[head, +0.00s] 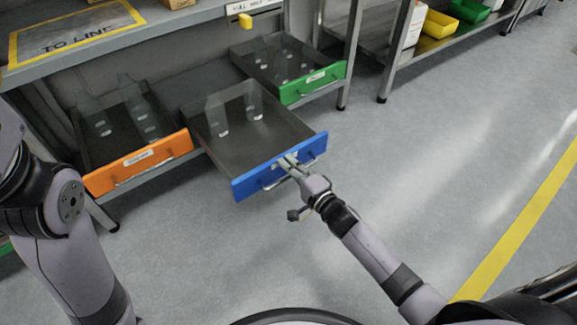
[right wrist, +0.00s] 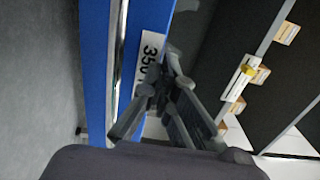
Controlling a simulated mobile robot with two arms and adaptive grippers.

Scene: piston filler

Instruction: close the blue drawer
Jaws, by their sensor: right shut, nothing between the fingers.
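The blue drawer (head: 240,185) stands open below the bench, pulled out farther than the drawers on either side. Its grey tray (head: 215,148) holds a few pale objects. A metal bar handle (head: 272,184) crosses its blue front. My right gripper (head: 289,160) is shut and empty, with its fingertips at the blue front near the label, right of the middle. In the right wrist view the gripper (right wrist: 150,95) lies close over the blue front (right wrist: 95,70) and its white label (right wrist: 150,50); contact cannot be told. My left arm shows at the left edge; its gripper is out of frame.
An orange-fronted drawer (head: 138,162) is open at left, and a green-fronted drawer (head: 313,82) is open at right. A bench top (head: 160,14) is above. A shelf with yellow (head: 440,24) and green bins stands at upper right. Grey floor (head: 430,150) is clear at right.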

